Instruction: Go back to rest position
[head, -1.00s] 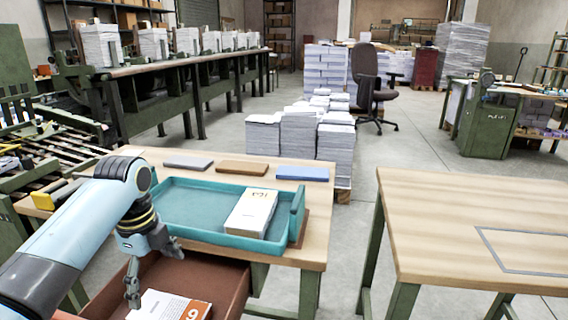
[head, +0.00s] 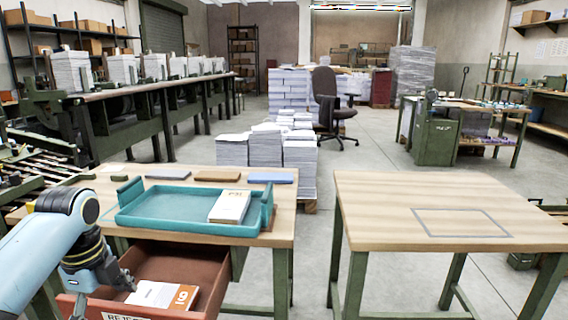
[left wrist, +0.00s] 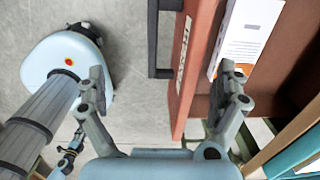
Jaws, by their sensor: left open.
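My left gripper (head: 104,296) is open and empty, low at the front left of the head view by the drawer's front. In the left wrist view its two fingers (left wrist: 164,75) are spread wide, with floor and the drawer front between and behind them. The red-brown drawer (head: 215,268) is pulled out under the left table. A white and orange printed block (head: 165,294) lies in it and also shows in the left wrist view (left wrist: 247,42). No finger clearly touches the drawer or block. My right gripper is not identifiable.
The left table (head: 284,226) carries a teal tray (head: 160,220) with a white block (head: 230,206) inside, and three flat blocks behind it. The right table (head: 400,190) is bare except for a marked rectangle. Paper stacks (head: 265,148) stand behind; floor lies between the tables.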

